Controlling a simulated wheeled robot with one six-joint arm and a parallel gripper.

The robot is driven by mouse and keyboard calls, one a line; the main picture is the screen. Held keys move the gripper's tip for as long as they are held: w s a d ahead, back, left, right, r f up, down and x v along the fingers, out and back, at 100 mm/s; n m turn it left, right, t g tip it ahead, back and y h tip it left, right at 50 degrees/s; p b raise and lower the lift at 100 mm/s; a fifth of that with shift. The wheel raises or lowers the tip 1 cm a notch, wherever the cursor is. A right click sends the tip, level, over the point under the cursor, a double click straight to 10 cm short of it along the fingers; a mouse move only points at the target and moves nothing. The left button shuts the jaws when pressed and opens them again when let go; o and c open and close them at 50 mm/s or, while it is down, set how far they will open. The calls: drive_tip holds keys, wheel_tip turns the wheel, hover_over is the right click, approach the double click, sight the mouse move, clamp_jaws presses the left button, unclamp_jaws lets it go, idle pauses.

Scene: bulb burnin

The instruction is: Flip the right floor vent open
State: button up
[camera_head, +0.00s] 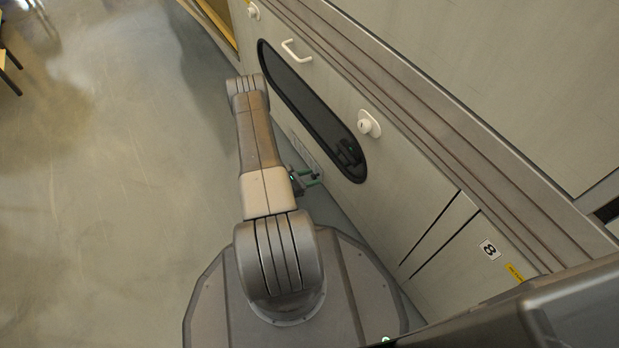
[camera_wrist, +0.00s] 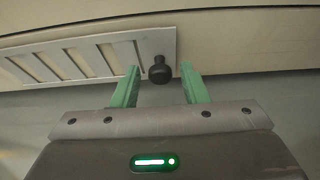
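A pale slatted floor vent (camera_wrist: 98,55) lies along the foot of the panel wall in the wrist view, its long side running left. A black knob (camera_wrist: 160,70) sits at its right end. The vent looks flush with the panel; whether it is latched I cannot tell. My gripper (camera_wrist: 160,82) is open, with one green finger to each side of the knob and a gap to both. In the head view my gripper (camera_head: 311,179) is low beside the wall, close to the partly hidden vent (camera_head: 304,149).
The wall carries a dark oval window (camera_head: 305,100), a white handle (camera_head: 297,51) and white round knobs (camera_head: 369,124). A panel marked 8 (camera_head: 489,250) is at the right. Open floor (camera_head: 110,180) lies to the left.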

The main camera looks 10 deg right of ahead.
clamp_jaws()
drive_tip(key=shift+w+a, duration=0.25)
drive_tip(key=shift+w, duration=0.4)
drive_tip(key=shift+w+a, duration=0.2)
drive_tip(key=shift+w, duration=0.4)
drive_tip(key=shift+o, duration=0.9)
unclamp_jaws()
drive_tip(key=shift+a, duration=0.1)
drive_tip(key=p+v, duration=0.4)
drive_tip(key=v, duration=0.9)
drive_tip(key=shift+a, duration=0.3)
drive_tip(key=shift+s+r, duration=0.1)
drive_tip(key=b+x, duration=0.3)
drive_tip(key=x, duration=0.9)
drive_tip(key=shift+s+d+b, duration=0.1)
drive_tip(key=shift+d+b, duration=0.05)
drive_tip(key=shift+b, duration=0.15)
drive_tip(key=shift+x, duration=0.8)
